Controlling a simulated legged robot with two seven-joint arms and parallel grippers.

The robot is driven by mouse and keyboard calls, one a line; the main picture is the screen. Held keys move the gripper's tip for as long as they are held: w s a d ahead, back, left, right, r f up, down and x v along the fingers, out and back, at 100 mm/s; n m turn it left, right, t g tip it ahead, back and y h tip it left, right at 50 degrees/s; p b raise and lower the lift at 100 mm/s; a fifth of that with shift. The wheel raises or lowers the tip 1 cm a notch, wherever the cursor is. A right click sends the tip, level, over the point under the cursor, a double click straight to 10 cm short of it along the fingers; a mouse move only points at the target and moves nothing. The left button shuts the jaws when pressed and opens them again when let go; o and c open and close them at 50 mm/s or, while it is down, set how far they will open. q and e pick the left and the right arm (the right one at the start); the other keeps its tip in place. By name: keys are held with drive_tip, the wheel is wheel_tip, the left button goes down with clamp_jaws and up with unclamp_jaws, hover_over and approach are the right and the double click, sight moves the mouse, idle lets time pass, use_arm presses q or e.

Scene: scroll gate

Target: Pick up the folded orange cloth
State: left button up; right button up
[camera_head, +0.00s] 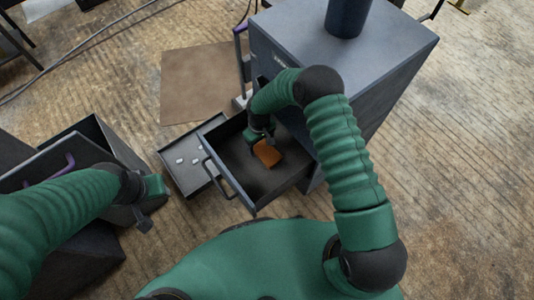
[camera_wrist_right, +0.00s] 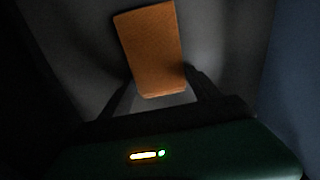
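The folded orange cloth (camera_head: 267,153) lies on the floor of an open dark drawer (camera_head: 236,184). It is a small flat rectangle, and it also shows in the right wrist view (camera_wrist_right: 152,45). My right gripper (camera_head: 262,138) reaches down into the drawer at the cloth's far left side. In the right wrist view its two fingers (camera_wrist_right: 160,82) stand apart, with the cloth's near end between or just beyond the tips. I cannot tell whether they touch it. My left gripper (camera_head: 145,222) hangs at the left, away from the drawer; its finger opening is unclear.
The drawer belongs to a grey cabinet (camera_head: 390,40) with a dark cylinder (camera_head: 348,15) on top. A shallow tray (camera_head: 185,178) with small white pieces lies left of the drawer. A dark open box (camera_head: 90,135) stands at far left. A brown mat (camera_head: 200,80) lies behind.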

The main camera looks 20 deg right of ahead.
drive_tip(key=shift+a, duration=0.2)
drive_tip(key=c, duration=0.9)
use_arm(q)
drive_tip(key=shift+a, duration=0.1)
use_arm(e)
drive_tip(key=shift+d, duration=0.15)
drive_tip(key=shift+c, duration=0.4)
drive_tip(key=shift+r, duration=0.1)
